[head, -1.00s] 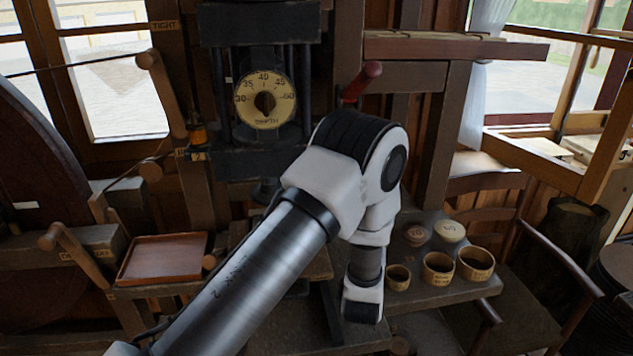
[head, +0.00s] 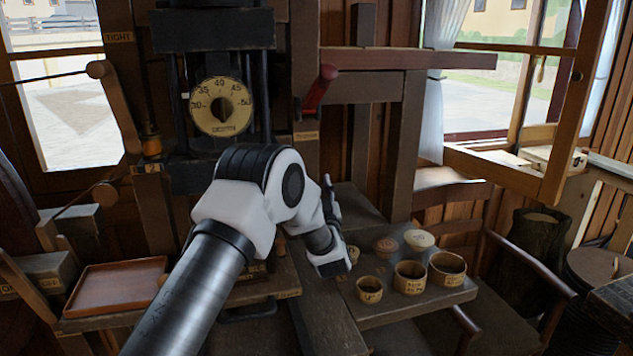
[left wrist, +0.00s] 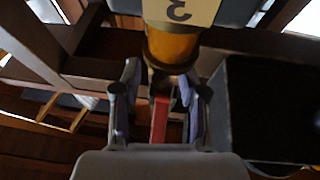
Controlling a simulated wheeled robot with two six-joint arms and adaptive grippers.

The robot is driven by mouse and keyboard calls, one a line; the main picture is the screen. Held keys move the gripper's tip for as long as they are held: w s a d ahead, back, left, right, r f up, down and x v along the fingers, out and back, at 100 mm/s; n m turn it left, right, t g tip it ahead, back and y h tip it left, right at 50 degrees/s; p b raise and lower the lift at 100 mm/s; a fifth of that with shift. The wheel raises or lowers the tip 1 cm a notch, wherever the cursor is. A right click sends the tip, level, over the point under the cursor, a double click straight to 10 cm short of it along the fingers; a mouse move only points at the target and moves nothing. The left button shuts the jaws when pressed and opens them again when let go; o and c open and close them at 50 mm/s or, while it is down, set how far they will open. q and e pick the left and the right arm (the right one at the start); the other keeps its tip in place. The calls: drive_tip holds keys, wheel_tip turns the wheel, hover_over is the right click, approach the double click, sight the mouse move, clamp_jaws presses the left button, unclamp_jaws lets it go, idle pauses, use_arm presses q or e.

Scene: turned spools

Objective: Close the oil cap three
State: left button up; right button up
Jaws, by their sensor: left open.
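An amber oil cup (left wrist: 172,45) with a tan label (left wrist: 180,10) reading an upside-down 3 is at the top of the left wrist view. Its cap is not clearly seen, so I cannot tell its state. My left gripper (left wrist: 159,78) is open below the cup in that picture, with a finger on each side and nothing visibly gripped. A red bar (left wrist: 160,118) shows between the fingers; I cannot tell its depth. In the head view, my left arm hides oil cup three. My right gripper is not in view.
A dial (head: 222,106) on a dark press stands behind my arm. Oil cup two (head: 151,143) is at left. A wooden tray (head: 115,288) lies lower left.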

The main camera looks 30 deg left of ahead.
use_arm(q)
drive_tip(key=shift+w+a, duration=0.15)
drive_tip(key=shift+a, duration=0.05)
clamp_jaws()
drive_tip(key=shift+s+a+f+m+t+h+b, duration=0.1)
drive_tip(key=shift+s+m+t+h+b, duration=0.1)
drive_tip(key=shift+m+t+h+b, duration=0.5)
drive_tip(key=shift+s+t+h, duration=0.1)
drive_tip(key=shift+t+h, duration=0.3)
drive_tip(key=shift+h, duration=0.3)
drive_tip(key=shift+r, duration=0.2)
unclamp_jaws()
drive_tip(key=shift+f, duration=0.1)
drive_tip(key=v, duration=1.2)
